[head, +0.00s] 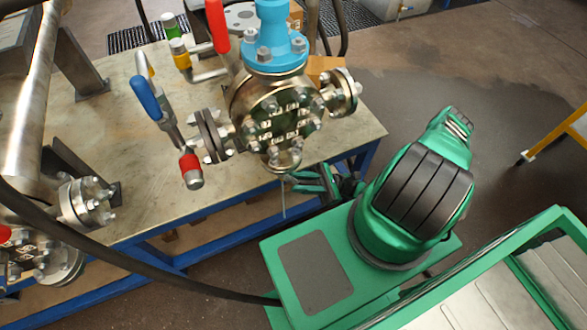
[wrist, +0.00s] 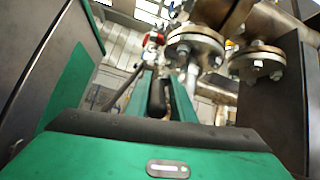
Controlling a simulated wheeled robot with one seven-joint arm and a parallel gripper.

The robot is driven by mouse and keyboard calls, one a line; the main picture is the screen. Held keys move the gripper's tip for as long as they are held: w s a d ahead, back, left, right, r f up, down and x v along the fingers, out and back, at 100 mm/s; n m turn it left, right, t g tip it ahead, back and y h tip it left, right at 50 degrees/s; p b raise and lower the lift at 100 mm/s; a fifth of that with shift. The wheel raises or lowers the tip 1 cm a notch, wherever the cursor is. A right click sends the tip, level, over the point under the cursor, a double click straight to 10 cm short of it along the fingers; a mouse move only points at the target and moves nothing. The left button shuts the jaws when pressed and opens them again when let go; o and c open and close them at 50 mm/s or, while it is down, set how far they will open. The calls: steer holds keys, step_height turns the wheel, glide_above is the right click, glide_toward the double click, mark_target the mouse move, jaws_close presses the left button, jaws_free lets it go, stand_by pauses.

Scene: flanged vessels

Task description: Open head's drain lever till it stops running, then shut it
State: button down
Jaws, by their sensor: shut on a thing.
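The head (head: 245,100) is a round metal body with a bolted front cover and a blue top, at the table's edge. A small bolted flange (head: 284,160) is at its bottom. A thin pale vertical line (head: 284,200) hangs below it; I cannot tell whether it is liquid or a thin tube. My gripper (head: 300,182) is beside this line, just under the flange. In the wrist view my gripper (wrist: 160,92) is shut on a dark, narrow lever handle (wrist: 157,98). The handle's far end and the valve are mostly hidden.
Levers with blue (head: 146,98) and red (head: 190,170) grips are left of the head; another red grip (head: 217,25) stands behind. The table (head: 140,220) has a blue frame close to my gripper. A dark hose (head: 130,275) crosses the lower left.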

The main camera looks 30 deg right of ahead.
steer(key=shift+s+f+y, duration=0.25)
steer(key=shift+f+y, duration=0.05)
steer(key=shift+y, duration=0.2)
steer(key=c, duration=1.7)
jaws_free()
steer(key=shift+o, duration=0.2)
steer(key=shift+a, duration=0.1)
steer(key=shift+r, duration=0.1)
steer(key=shift+w+r, duration=0.1)
steer(key=shift+r, duration=0.05)
